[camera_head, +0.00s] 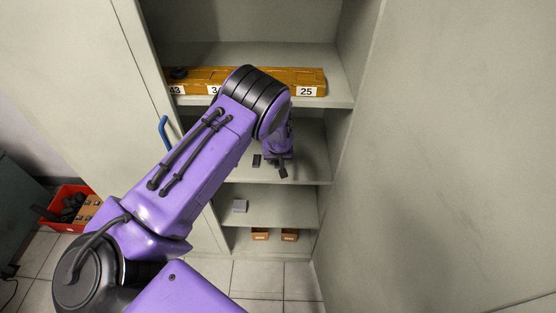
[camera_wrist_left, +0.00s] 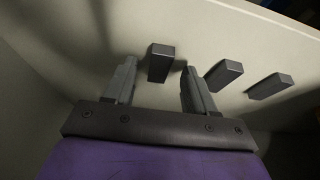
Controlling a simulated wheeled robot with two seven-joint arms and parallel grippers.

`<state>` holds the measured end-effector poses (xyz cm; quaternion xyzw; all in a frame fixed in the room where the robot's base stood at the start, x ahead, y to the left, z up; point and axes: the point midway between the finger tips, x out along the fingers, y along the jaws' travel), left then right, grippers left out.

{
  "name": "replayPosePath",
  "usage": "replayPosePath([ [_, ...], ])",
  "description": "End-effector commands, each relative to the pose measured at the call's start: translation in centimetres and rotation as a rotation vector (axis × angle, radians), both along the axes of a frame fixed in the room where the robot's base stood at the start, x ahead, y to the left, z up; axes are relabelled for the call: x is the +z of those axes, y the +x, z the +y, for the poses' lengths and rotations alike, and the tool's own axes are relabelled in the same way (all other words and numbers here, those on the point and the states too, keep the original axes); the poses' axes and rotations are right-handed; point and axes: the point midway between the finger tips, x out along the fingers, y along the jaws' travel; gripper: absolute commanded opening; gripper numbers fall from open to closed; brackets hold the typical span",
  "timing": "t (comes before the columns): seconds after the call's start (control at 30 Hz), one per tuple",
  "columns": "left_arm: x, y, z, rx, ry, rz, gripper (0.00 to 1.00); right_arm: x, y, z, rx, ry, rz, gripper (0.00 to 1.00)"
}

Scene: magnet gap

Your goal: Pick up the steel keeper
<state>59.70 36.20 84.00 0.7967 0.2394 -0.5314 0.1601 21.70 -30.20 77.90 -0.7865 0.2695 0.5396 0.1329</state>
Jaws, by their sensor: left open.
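Several dark grey oblong blocks stand on a pale shelf in the left wrist view. One block (camera_wrist_left: 160,62) lies in line with the space between the fingertips of my left gripper (camera_wrist_left: 160,72), with clear room on both sides. A second block (camera_wrist_left: 222,74) and a third block (camera_wrist_left: 269,86) stand to the right, outside the fingers. I cannot tell which block is the steel keeper. In the head view my left gripper (camera_head: 277,167) is open over the middle shelf, with a dark block (camera_head: 256,160) just left of it. My right gripper is not in view.
The grey cabinet's upper shelf holds a long yellow-brown box (camera_head: 310,78) with number labels. A light grey block (camera_head: 240,206) is on a lower shelf, and small orange-brown boxes (camera_head: 289,235) are at the bottom. A red crate (camera_head: 66,226) stands on the floor left.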

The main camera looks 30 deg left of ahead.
Motion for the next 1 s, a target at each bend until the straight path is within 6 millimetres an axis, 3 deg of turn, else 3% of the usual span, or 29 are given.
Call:
replayPosePath([
  [0.23, -0.4, 0.1, 0.1, 0.001, 0.000, -0.001, 0.55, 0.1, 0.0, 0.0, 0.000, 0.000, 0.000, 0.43],
  [0.27, -0.4, 0.1, 0.1, 0.001, 0.000, -0.001, 0.48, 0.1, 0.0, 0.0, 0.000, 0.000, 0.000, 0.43],
  [0.4, -0.4, 0.1, 0.1, 0.001, -0.001, -0.002, 0.03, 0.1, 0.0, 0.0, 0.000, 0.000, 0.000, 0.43],
  [0.43, -0.4, 0.1, 0.1, 0.001, -0.001, -0.002, 0.00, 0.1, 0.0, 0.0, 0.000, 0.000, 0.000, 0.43],
  [0.83, 0.2, 0.2, 0.1, 0.000, 0.000, -0.004, 0.00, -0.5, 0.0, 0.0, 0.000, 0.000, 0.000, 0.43],
  [1.0, 2.5, 0.3, 0.1, 0.001, 0.000, -0.009, 0.00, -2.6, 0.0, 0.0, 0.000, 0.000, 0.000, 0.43],
])
